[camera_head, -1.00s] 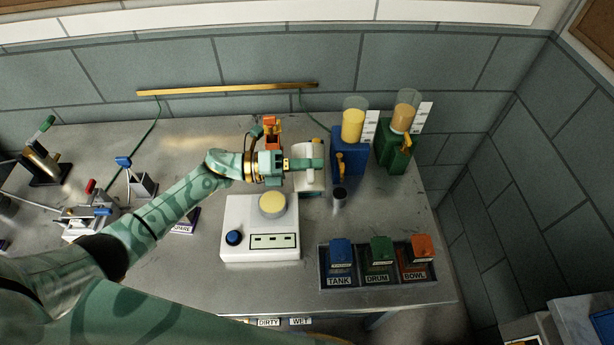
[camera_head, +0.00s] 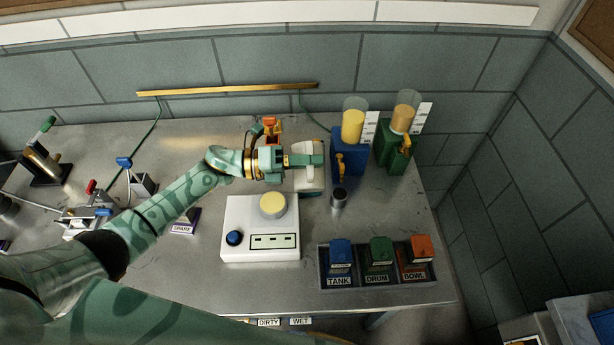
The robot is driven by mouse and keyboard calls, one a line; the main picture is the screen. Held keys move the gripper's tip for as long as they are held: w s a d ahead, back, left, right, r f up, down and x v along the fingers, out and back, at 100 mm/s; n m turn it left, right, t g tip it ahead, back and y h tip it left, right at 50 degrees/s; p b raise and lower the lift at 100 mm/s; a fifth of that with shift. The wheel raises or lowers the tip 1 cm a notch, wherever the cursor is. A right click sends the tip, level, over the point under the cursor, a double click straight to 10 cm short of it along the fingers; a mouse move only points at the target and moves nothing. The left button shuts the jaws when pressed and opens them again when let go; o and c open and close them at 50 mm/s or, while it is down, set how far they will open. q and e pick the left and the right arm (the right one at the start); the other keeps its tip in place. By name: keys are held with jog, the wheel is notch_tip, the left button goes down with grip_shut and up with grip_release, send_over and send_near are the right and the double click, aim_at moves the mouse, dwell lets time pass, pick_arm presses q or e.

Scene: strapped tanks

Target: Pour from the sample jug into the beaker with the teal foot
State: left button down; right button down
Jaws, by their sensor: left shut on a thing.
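My left gripper (camera_head: 304,160) is shut on a cream-white vessel (camera_head: 310,180), which I take to be the sample jug. It is above the back middle of the metal bench, and the gripper covers much of it. How far it is tilted is hard to tell. A small grey cylinder with a dark open top (camera_head: 338,199) stands just right of and nearer than the jug, apart from it. My right gripper is not in view.
A white scale (camera_head: 262,243) with a pale yellow round top is in front of the jug. A blue tank (camera_head: 350,165) and a green tank (camera_head: 391,158) stand right. A rack (camera_head: 378,284) holds blue, green and orange blocks. An orange fixture (camera_head: 270,127) is behind my wrist.

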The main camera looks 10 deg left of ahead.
pick_arm(q)
jog(key=shift+w+r, duration=0.2)
jog(key=shift+r, duration=0.05)
jog(key=shift+r+n, duration=0.1)
jog(key=shift+n, duration=0.2)
dwell(3.5)
jog(key=shift+w+a+r+n, duration=0.2)
jog(key=shift+w+r+n, duration=0.2)
jog(key=shift+w, duration=0.05)
jog(key=shift+s+d+f+m+b, duration=0.25)
jog(key=shift+s+f+m+b, duration=0.65)
jog(key=shift+f+b, duration=0.05)
jog(key=shift+s+d+m, duration=0.1)
jog(key=shift+s+m, duration=0.2)
jog(key=shift+m, duration=0.1)
jog(key=shift+r, duration=0.1)
